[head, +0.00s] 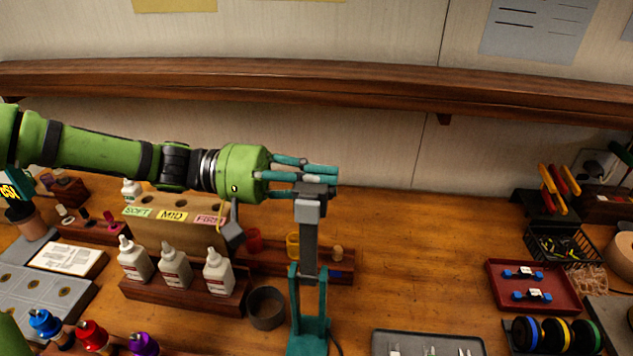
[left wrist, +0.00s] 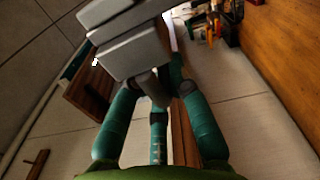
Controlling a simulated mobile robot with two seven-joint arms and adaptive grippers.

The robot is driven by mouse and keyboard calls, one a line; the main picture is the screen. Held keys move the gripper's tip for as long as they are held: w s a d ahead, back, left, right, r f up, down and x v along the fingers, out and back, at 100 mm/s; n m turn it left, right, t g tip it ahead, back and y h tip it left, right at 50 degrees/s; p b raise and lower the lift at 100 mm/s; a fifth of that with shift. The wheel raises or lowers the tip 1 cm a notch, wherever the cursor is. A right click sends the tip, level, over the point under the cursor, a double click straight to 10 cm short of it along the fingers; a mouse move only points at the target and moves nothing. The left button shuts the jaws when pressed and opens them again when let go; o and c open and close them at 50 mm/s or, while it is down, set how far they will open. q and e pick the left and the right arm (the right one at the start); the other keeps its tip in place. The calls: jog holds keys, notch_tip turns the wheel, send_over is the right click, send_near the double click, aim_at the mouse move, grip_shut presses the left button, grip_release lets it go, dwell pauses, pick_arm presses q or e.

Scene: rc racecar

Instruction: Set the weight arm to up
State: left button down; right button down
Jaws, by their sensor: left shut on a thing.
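The weight arm (head: 309,245) is a grey bar that stands close to vertical above its teal stand (head: 310,330). A grey block (head: 309,209) sits near its top. My left gripper (head: 328,178) reaches in from the left, its teal fingers shut at the top end of the arm. In the left wrist view, the gripper (left wrist: 160,100) has its teal fingers around a dark knob under a light grey block (left wrist: 133,52). The fingers partly hide the arm's top. My right gripper is not in view.
A wooden rack of white bottles (head: 175,270) and a dark cup (head: 266,308) stand left of the stand. A grey tray (head: 428,335) lies to its right, a red tray (head: 495,290) farther right. A wooden shelf (head: 400,88) runs above. Bench space right of the arm is clear.

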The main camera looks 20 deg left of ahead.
pick_arm(q)
jog(key=shift+f, duration=0.55)
jog(key=c, duration=1.3)
grip_release()
jog(key=shift+f, duration=0.1)
jog(key=shift+a, duration=0.3)
jog(key=v, duration=1.1)
jog(key=shift+a+r, duration=0.25)
jog(key=shift+r, duration=0.15)
